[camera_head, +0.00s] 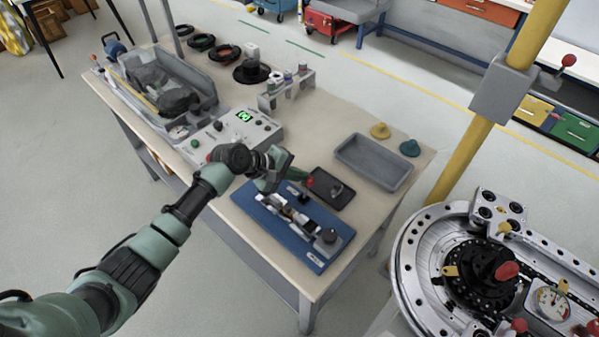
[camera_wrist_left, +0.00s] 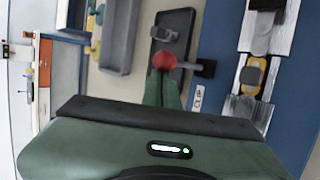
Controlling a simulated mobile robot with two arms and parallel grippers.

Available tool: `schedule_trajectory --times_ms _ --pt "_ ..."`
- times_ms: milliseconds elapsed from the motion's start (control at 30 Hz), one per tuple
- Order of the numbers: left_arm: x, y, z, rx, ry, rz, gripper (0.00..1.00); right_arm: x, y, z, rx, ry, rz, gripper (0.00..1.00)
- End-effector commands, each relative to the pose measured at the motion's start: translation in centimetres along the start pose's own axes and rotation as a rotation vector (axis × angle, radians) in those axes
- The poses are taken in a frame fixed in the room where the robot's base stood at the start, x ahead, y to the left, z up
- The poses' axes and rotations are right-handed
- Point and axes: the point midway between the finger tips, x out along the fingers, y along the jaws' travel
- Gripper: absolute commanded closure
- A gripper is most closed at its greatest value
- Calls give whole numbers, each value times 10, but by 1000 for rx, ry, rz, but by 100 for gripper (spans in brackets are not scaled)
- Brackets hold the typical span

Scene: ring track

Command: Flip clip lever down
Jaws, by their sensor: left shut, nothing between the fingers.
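A lever with a red ball knob (camera_head: 310,181) sticks out from the edge of a blue board (camera_head: 265,220). In the left wrist view the red knob (camera_wrist_left: 165,61) joins a short grey rod to a small black block (camera_wrist_left: 203,68) at the edge of the blue board (camera_wrist_left: 212,40). My left gripper (camera_head: 304,179) is shut and empty, with its green fingertips (camera_wrist_left: 164,78) right at the knob. In the wrist view they overlap its near side; I cannot tell whether they touch. My right gripper is not in view.
A metal rail assembly (camera_head: 292,216) lies along the blue board. A small dark tray (camera_head: 340,200) with a grey part sits beside it. A grey bin (camera_head: 366,152) stands behind, and a control box (camera_head: 262,130) is to the left. A round metal fixture (camera_head: 412,270) stands right.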

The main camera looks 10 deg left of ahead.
Motion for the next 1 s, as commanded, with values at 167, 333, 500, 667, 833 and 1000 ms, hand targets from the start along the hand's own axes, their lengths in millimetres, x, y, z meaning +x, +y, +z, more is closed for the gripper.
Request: schedule_trajectory --times_ms 167,333,500,667,833,1000 --pt "0 -1 0 1 0 3 100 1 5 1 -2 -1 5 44" --pt "-1 -3 0 8 0 32 100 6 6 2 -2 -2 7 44" --pt "-3 -3 0 16 0 58 100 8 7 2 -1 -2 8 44" --pt "-4 -4 1 23 0 79 100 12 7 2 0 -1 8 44" --pt "-5 -5 1 30 0 110 100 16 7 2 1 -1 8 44" --pt "-6 -6 2 40 -1 142 100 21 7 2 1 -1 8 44"
